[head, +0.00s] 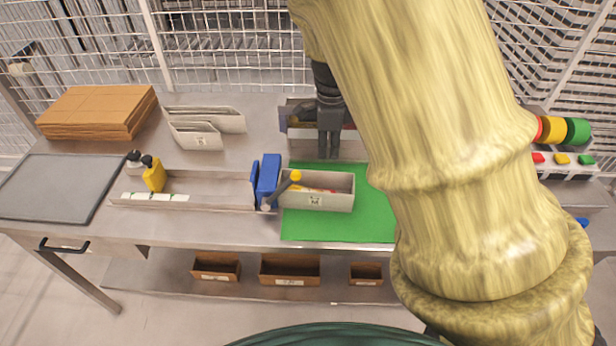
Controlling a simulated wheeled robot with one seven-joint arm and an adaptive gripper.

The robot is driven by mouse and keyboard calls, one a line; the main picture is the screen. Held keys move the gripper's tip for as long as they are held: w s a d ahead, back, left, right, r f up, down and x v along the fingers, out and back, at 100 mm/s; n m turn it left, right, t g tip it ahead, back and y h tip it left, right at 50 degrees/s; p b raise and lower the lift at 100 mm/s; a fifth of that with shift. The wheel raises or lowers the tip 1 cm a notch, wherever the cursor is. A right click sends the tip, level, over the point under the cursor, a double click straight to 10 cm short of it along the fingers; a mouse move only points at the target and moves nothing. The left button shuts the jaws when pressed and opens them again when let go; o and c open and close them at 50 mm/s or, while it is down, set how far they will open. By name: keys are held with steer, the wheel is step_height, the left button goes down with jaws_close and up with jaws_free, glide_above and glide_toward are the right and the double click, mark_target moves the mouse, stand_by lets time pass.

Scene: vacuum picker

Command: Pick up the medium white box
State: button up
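A white open box marked "M" (317,202) sits upright on the green mat (370,225), with small red and yellow items inside. My gripper (329,152) is dark and points down behind this box, apart from it in the picture. Its fingers look close together, but I cannot tell whether they are open or shut. I see nothing held in it. My arm hides the right part of the mat and the bench behind it.
Pale flat-walled boxes (200,135), stacked cardboard (98,110), a yellow bottle (154,175) and a grey tray (50,185) are left. Brown bins (290,268) sit below. Wire mesh closes the back.

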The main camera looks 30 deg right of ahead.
mark_target(327, 175)
step_height(327, 175, down, 5)
steer(key=shift+f+p, duration=0.1)
steer(key=shift+p, duration=0.55)
steer(key=shift+s+f, duration=0.1)
steer(key=shift+f, duration=0.25)
steer(key=shift+f+p, duration=0.85)
steer(key=shift+f, duration=1.35)
jaws_close()
steer(key=shift+d+r, duration=0.1)
